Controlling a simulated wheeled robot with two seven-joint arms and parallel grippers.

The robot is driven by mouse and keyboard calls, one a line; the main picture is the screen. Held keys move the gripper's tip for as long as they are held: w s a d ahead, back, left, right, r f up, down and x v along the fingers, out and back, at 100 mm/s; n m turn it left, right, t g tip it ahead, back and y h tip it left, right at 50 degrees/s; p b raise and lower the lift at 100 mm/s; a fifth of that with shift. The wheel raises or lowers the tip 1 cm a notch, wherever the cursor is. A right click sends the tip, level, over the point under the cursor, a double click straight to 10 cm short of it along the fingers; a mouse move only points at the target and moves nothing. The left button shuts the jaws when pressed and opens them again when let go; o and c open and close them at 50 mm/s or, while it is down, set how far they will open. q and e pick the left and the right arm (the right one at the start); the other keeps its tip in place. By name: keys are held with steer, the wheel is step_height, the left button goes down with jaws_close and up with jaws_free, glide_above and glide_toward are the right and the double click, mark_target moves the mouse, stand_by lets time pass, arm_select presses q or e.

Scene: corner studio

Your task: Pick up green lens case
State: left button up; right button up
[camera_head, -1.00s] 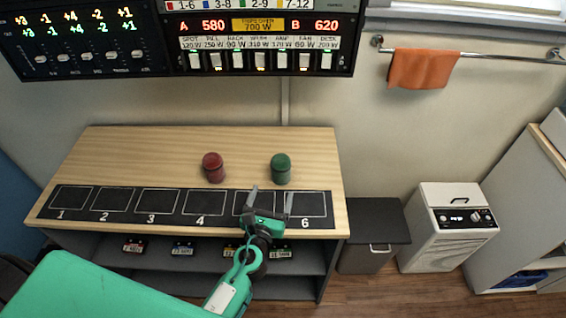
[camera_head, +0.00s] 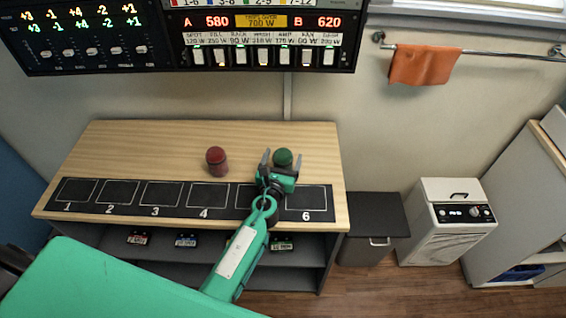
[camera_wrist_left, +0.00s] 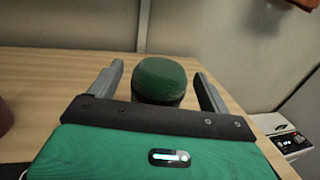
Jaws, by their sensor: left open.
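The green lens case (camera_head: 283,156) is a small upright cylinder with a rounded lid on the wooden bench top, above slots 5 and 6. My left gripper (camera_head: 281,158) is open, with its fingers reaching toward the case. In the left wrist view the case (camera_wrist_left: 161,80) stands between the two spread fingers (camera_wrist_left: 160,88), with a visible gap on each side. Its lower part is hidden behind the gripper body. My right gripper is not in view.
A similar red case (camera_head: 217,161) stands to the left on the bench (camera_head: 140,142). A black strip with numbered squares (camera_head: 119,191) runs along the front edge. A control panel (camera_head: 262,40) hangs above. A dark bin (camera_head: 374,222) stands to the right.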

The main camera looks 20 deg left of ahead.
arm_select(q)
steer(key=shift+w, duration=0.25)
steer(key=c, duration=1.2)
steer(key=shift+c, duration=0.3)
steer(key=shift+r, duration=0.15)
